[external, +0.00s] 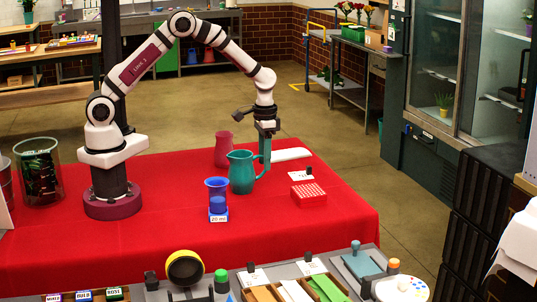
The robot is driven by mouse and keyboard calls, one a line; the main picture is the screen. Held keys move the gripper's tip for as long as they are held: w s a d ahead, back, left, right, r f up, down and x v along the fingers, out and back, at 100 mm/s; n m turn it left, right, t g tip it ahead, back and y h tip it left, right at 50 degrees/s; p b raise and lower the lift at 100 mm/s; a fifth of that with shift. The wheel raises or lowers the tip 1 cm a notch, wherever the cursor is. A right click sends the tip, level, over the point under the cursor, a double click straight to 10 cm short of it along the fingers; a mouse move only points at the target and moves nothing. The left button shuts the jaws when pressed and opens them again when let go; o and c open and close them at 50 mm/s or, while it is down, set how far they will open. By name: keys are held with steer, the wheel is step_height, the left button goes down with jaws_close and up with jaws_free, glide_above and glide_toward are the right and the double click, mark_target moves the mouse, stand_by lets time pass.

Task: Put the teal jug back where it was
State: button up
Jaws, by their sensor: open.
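The teal jug (242,174) stands upright on the red-covered table (150,250), near the middle of the cloth. Its spout points left and its handle is on the right. My gripper (265,158) reaches down at the handle side of the jug, with its jaws open. The fingers overlap the handle in this view, so I cannot tell whether they touch it or are around it. No marked spot for the jug can be made out.
A crimson vessel (223,146) stands behind the jug, and a blue cup (217,190) stands in front on the left. A red rack (308,194), a small card (300,175) and a white flat piece (291,154) lie to the right. The front cloth is clear.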

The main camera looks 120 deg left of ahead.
step_height(320, 180, up, 8)
steer(key=shift+d+r, duration=0.1)
steer(key=shift+r, duration=0.05)
steer(key=s+d+r+m, duration=0.3)
steer(key=d, duration=0.4)
steer(key=s+d+r+m+y, duration=0.1)
steer(key=s+d+r+m, duration=0.15)
steer(key=d, duration=0.55)
steer(key=s+d+r+m, duration=0.3)
steer(key=d+m, duration=0.1)
steer(key=d, duration=0.3)
steer(key=s+d+f+m, duration=0.1)
steer(key=s+d+m, duration=0.4)
steer(key=s, duration=0.5)
steer(key=shift+s+d+f+y, duration=0.2)
steer(key=shift+d+f+y, duration=0.1)
steer(key=shift+d+y, duration=0.1)
